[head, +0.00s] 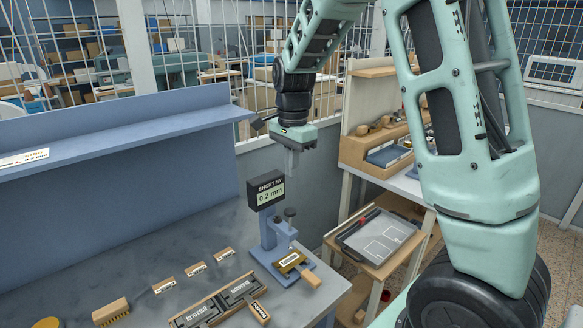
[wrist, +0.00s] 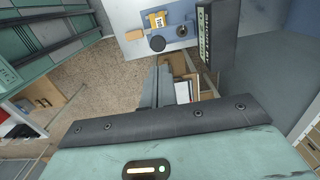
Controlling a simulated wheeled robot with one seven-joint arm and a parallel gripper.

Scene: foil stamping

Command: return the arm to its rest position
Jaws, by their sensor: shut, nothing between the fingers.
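My gripper (head: 292,163) hangs in the air above and behind the small blue stamping press (head: 274,238) in the head view, with its fingers pointing down. The fingers are together and hold nothing; they also show from above in the wrist view (wrist: 157,88). My gripper is apart from the press and its black display (head: 265,190), which reads "SHORT BY 0.2 mm". The press and display also appear at the top of the wrist view. My green arm reaches across the right half of the head view.
A lower stand (head: 378,240) and a wooden rack (head: 372,150) are to the right.

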